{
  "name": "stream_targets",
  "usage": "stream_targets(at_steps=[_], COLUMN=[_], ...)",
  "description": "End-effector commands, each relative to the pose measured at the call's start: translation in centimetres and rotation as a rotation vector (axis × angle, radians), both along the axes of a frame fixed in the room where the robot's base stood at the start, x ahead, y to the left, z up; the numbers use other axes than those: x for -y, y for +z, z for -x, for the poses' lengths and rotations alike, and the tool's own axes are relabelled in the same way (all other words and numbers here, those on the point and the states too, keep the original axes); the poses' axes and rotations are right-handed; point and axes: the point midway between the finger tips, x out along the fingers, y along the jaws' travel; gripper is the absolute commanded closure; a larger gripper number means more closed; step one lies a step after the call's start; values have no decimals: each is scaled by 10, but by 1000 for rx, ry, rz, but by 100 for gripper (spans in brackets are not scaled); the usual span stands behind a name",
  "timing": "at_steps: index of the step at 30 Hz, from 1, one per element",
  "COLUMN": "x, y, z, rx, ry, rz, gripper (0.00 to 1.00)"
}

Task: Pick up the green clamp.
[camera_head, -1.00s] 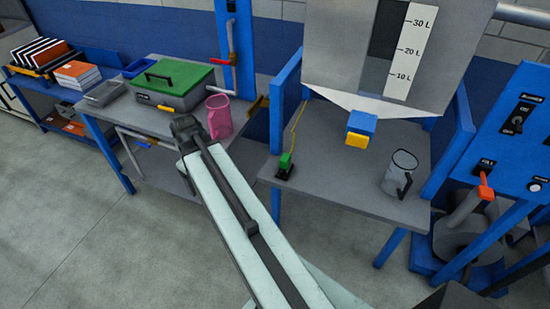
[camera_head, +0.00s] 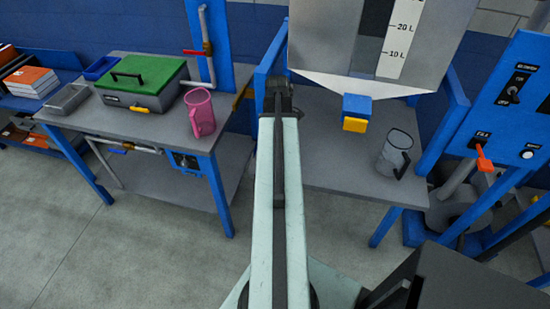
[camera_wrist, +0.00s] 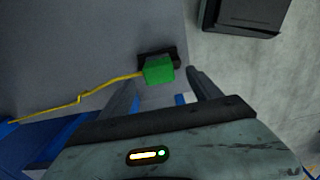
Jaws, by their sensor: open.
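The green clamp (camera_wrist: 159,71) shows in the wrist view as a green block with a dark part behind it, at the edge of the grey bench top (camera_wrist: 105,40). A yellow cord runs from it to the left. My gripper (camera_wrist: 160,85) is open, its two dark fingers apart and pointing at the clamp. The clamp lies ahead of and between the fingertips, and nothing is held. How much gap is left to it, I cannot tell. In the head view my arm hides the clamp and the gripper's fingers.
A blue and yellow valve (camera_head: 356,112) hangs under a grey hopper, with a clear jug (camera_head: 396,154) to its right. On the left bench (camera_head: 140,117) stand a pink jug (camera_head: 200,113) and a green-lidded box (camera_head: 142,84). A control panel (camera_head: 510,110) stands at the right.

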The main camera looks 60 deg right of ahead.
Motion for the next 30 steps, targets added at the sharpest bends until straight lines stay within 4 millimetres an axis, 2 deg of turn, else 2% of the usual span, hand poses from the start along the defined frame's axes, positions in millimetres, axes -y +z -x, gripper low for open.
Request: stream_targets(at_steps=[5, 13, 21, 29, 30], x=[0, 2, 1, 1, 1], y=[-9, -53, -51, -51, -51], z=[-1, -3, -4, -4, -4], rx=[0, 0, 0, 0, 0], ry=[1, 1, 2, 2, 2], rz=[0, 0, 0, 0, 0], gripper=[27, 27, 27, 100, 100])
